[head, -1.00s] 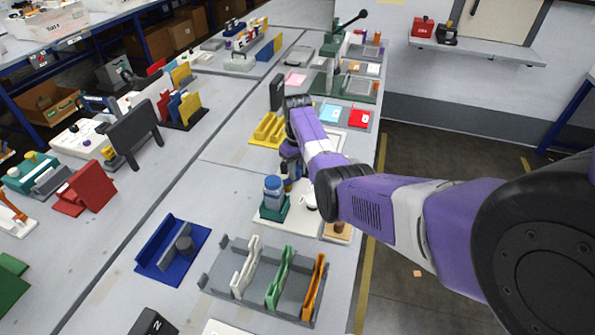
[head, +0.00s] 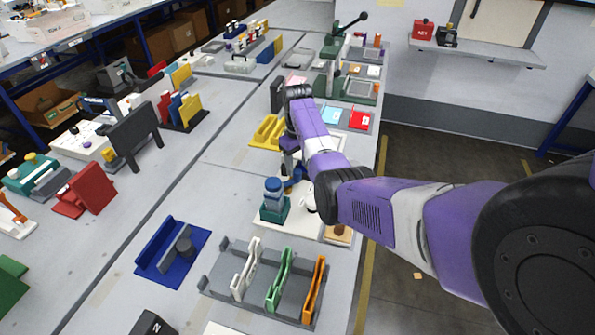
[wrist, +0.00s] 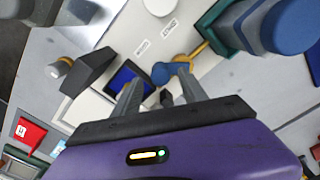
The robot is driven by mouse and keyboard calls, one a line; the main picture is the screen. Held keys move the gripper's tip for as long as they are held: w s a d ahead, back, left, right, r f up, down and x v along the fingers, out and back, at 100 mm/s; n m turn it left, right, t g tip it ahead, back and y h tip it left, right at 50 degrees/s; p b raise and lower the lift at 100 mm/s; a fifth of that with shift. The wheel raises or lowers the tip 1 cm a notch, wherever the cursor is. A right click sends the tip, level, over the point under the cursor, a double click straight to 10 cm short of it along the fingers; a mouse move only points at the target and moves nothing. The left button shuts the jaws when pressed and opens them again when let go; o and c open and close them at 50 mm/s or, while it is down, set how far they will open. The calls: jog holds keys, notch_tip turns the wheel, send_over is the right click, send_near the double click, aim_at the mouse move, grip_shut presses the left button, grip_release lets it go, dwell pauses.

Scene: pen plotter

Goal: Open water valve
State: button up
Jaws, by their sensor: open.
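A blue lever-like part (wrist: 163,73), which I take to be the water valve's handle, is on a white board (wrist: 118,26) with small labels in the wrist view. A brass-coloured part (wrist: 203,50) adjoins it. My gripper (wrist: 158,78) is open, with its fingertips on either side of the blue part. I cannot tell whether they touch it. In the head view, the blue part (head: 294,178) shows just below my wrist, and my fingers are mostly hidden.
A blue bottle-like part in a green holder (head: 274,211) stands close by on the same board. A dark blue panel (wrist: 130,80) lies beside my left finger. A grey rack (head: 225,282) with several upright plates is at the front.

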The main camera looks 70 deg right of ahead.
aim_at(297, 170)
jog(key=shift+r, duration=2.15)
